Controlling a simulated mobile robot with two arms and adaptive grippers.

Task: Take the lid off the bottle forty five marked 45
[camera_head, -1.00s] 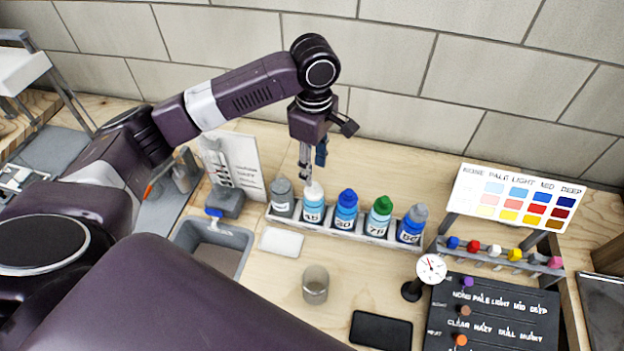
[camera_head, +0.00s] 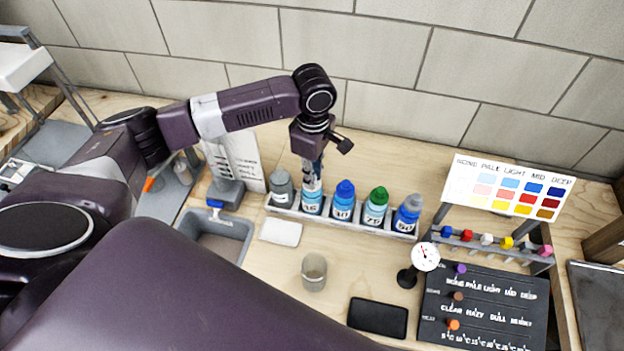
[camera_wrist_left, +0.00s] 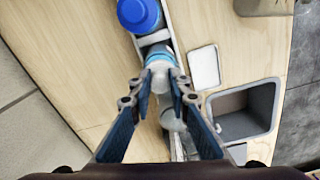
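The bottle marked 45 (camera_head: 312,206) stands upright in the grey rack (camera_head: 342,223), second from the left. Its body is blue. In the head view its white lid is hidden by my left gripper (camera_head: 312,180), which points straight down over it. In the left wrist view the white lid (camera_wrist_left: 160,82) lies between the two fingertips of my left gripper (camera_wrist_left: 161,80), with the blue bottle shoulder beyond it. The fingers are apart, one on each side of the lid. I see no clear grip on it. My right gripper is not in view.
A grey bottle (camera_head: 281,192) stands close on the left in the rack, and a blue-capped bottle (camera_head: 344,202) close on the right. Green-capped (camera_head: 376,208) and grey-capped (camera_head: 408,215) bottles follow. A white pad (camera_head: 281,231), a grey basin (camera_head: 244,231) and a clear cup (camera_head: 313,272) are in front.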

